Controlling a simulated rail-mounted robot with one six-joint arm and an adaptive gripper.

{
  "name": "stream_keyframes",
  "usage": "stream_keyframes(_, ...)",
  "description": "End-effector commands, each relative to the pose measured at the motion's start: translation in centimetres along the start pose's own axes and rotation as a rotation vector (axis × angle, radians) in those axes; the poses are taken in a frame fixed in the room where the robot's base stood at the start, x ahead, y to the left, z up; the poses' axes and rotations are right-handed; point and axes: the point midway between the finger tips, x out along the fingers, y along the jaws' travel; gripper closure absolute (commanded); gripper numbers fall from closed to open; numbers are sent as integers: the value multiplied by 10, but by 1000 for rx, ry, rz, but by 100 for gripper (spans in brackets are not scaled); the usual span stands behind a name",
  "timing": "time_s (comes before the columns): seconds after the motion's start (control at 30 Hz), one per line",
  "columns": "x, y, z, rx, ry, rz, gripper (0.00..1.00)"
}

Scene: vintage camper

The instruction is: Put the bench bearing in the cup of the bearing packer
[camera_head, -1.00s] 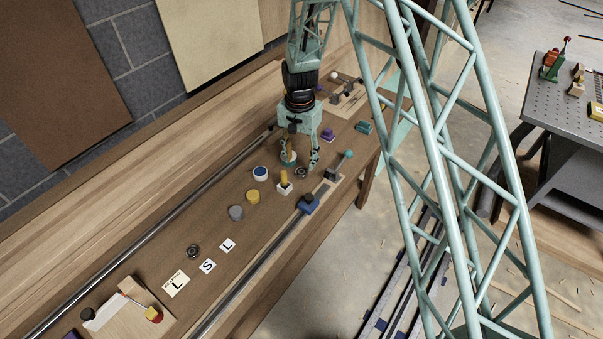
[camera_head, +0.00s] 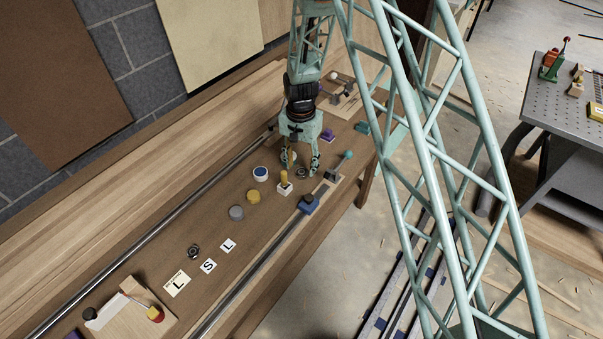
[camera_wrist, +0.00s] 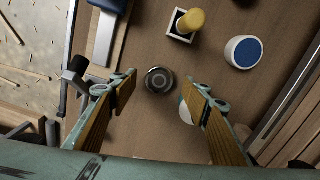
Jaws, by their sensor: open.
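A small dark metal ring (camera_wrist: 159,79), which looks like the bench bearing, lies flat on the wooden bench. In the head view the ring (camera_head: 301,173) shows between the fingertips. My gripper (camera_head: 302,170) is open above it; in the wrist view the fingers (camera_wrist: 162,86) stand apart on either side of the ring, not visibly touching it. A second dark ring (camera_head: 193,252) lies farther down the bench near the cards. A white round thing (camera_wrist: 185,111) is partly hidden behind the right finger. I cannot tell for certain which item is the bearing packer.
A white block with a yellow post (camera_head: 284,186), a blue-topped white tub (camera_head: 261,173), and yellow (camera_head: 253,196) and grey (camera_head: 237,212) discs stand close by. A blue block (camera_head: 309,204) sits by the front rail. Lettered cards (camera_head: 208,266) lie toward the lower left.

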Motion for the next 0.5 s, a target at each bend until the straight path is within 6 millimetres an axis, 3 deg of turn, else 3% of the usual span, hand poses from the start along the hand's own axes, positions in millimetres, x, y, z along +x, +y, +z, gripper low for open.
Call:
stream_keyframes(0.2,18,1,0,0,-1,1,56)
stream_keyframes(0.5,28,1,0,0,0,0,56)
